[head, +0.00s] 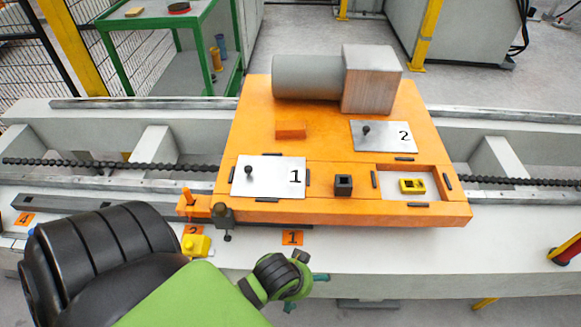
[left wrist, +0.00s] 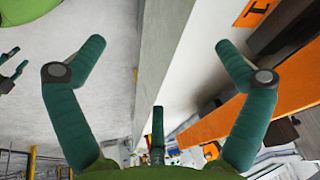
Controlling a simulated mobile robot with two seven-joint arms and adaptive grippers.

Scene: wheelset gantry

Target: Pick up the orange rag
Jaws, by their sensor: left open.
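A small flat orange piece (head: 291,130) lies on the orange platform, behind plate 1; it looks like the folded orange rag, though its cloth texture is too small to make out. My left gripper (head: 305,290) is open and empty in front of the platform's front edge, low and apart from the rag. In the left wrist view its teal fingers (left wrist: 160,60) are spread wide with nothing between them. The rag is not clear in that view. At that view's left edge, small teal fingers (left wrist: 14,66) look like my right gripper; their opening is unclear.
The orange platform (head: 340,212) carries plate 1 (head: 283,178), plate 2 (head: 384,136), a black square socket (head: 344,184), a yellow part (head: 412,186) in a recess, and a large grey cylinder with a block (head: 371,80). A green-framed table (head: 150,22) stands behind left.

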